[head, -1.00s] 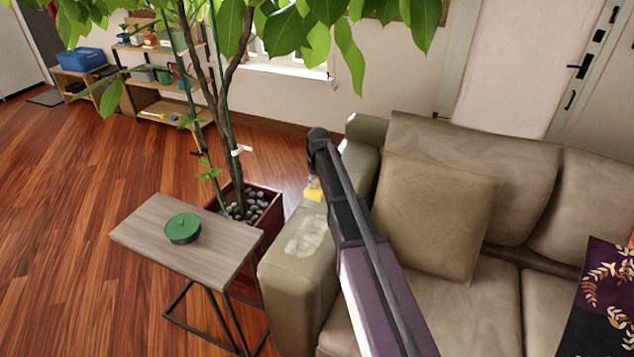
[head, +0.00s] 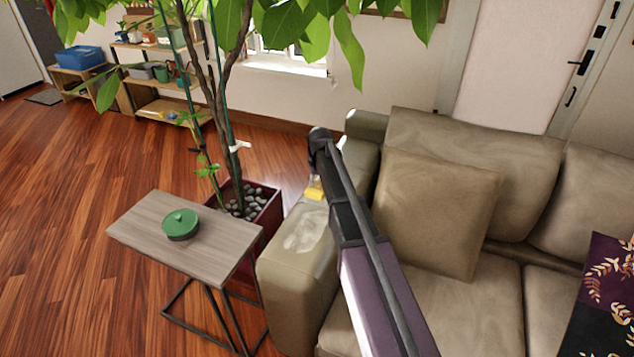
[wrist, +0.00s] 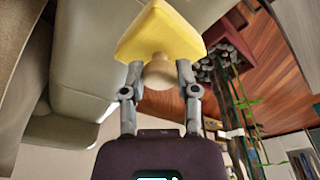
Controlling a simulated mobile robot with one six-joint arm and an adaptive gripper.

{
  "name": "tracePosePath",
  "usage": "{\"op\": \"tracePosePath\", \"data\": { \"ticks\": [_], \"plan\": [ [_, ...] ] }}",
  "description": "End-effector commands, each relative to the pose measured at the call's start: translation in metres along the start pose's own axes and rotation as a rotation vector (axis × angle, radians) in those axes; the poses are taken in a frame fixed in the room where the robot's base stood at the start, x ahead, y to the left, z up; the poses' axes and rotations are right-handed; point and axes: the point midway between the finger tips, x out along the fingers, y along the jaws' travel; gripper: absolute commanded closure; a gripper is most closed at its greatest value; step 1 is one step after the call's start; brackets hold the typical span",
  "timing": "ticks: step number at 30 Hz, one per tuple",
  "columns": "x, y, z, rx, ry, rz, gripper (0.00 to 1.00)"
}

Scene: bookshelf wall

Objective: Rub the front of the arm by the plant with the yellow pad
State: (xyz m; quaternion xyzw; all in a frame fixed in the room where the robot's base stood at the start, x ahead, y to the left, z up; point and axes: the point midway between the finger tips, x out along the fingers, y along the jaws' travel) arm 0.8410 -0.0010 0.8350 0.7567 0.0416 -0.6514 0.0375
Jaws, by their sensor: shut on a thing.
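The beige sofa's arm by the plant (head: 292,277) is at the centre of the head view, with a pale smudged patch (head: 305,232) on its top towards the front. My gripper (wrist: 160,80) is shut on the round knob of the yellow pad (wrist: 160,32). In the head view the yellow pad (head: 314,190) shows just beyond the pale patch, over the far part of the arm. I cannot tell whether it touches the arm. My own arm hides most of the gripper there. The potted plant (head: 262,212) stands left of the sofa arm.
A cushion (head: 435,210) leans on the sofa's right side of that arm. Leaves hang overhead. Open wooden floor (head: 60,210) lies at left.

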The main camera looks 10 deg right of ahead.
Motion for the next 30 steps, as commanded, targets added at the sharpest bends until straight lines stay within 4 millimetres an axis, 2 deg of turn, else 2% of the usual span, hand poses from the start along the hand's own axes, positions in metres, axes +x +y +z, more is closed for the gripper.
{"op": "tracePosePath", "data": {
  "ticks": [3,12,30],
  "plan": [
    [0.014,0.0,0.002,0.0,0.0,0.0,0.98],
    [0.033,-0.001,0.005,-0.001,0.0,0.0,0.98],
    [0.037,-0.002,0.005,-0.002,0.0,0.0,0.98]
  ]
}}
